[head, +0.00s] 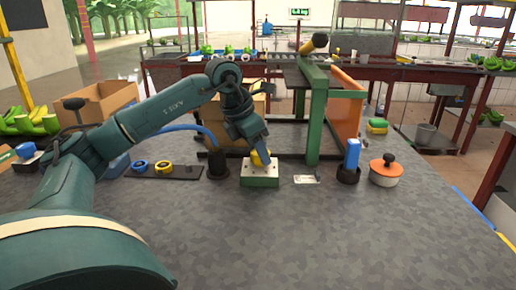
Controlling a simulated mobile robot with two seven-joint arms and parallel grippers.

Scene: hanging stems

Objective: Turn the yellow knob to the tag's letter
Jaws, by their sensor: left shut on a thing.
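The yellow knob (264,155) sits on top of a small box with a pale top and green front (260,178), near the middle of the table. My left gripper (261,151) reaches down from above and is shut on the knob, hiding much of it. A small white tag (306,179) lies flat on the table just right of the box. Its letter is too small to read, and so are any marks on the box top. My right gripper is not in view.
Left of the box stand a black cup (217,167) and a dark strip (178,173) with blue and yellow rings. A green frame (313,120) rises behind. The front table is clear.

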